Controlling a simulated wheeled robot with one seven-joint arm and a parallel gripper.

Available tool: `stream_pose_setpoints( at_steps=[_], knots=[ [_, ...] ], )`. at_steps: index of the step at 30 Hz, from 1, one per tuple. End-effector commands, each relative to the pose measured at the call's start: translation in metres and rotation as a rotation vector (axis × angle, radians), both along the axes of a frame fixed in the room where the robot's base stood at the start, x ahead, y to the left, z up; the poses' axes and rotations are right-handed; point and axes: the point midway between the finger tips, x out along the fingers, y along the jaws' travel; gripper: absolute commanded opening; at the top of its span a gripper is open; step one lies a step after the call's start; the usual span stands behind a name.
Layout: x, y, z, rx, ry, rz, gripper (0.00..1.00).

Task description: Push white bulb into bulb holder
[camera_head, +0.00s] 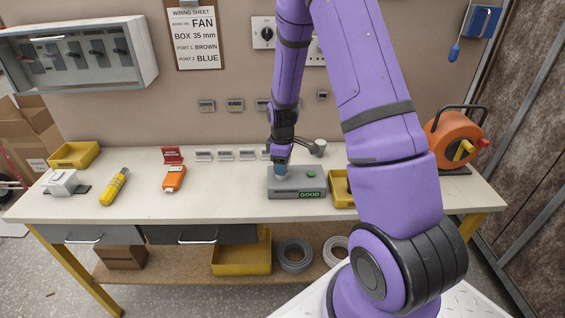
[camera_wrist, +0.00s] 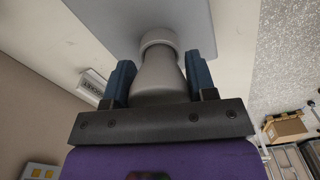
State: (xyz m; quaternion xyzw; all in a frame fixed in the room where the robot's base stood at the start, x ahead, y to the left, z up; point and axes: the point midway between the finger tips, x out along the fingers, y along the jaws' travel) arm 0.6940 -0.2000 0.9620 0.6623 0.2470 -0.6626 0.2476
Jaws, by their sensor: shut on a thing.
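My gripper (camera_head: 281,168) points down over a grey box (camera_head: 290,193) on the workbench; the box has a lit GOOD label and a green button. In the wrist view my gripper's blue fingers (camera_wrist: 160,82) stand on either side of the white bulb (camera_wrist: 160,72), which looks grey in shade, and are shut on it. The bulb's narrow end meets a round collar (camera_wrist: 158,38) on the flat grey face of the box. The collar appears to be the bulb holder. How deep the bulb sits in it is hidden.
A yellow tray (camera_head: 341,190) stands close on the right of the box, partly behind my arm. A small pale round object (camera_head: 320,146) is behind. An orange device (camera_head: 174,179) and a yellow cylinder (camera_head: 115,187) lie to the left.

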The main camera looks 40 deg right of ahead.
Motion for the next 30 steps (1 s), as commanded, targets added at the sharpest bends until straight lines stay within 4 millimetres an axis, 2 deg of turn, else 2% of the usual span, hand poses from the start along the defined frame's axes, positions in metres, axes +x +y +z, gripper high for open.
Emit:
stream_pose_setpoints(
  at_steps=[18, 19, 22, 30],
  knots=[
    [0.000, 0.000, -0.013, 0.000, 0.000, 0.001, 0.28],
    [0.000, 0.000, -0.013, 0.000, 0.000, 0.001, 0.58],
    [0.000, 0.000, -0.013, 0.000, 0.000, 0.001, 0.81],
    [0.000, 0.000, -0.012, -0.001, -0.001, 0.000, 0.81]
  ],
)
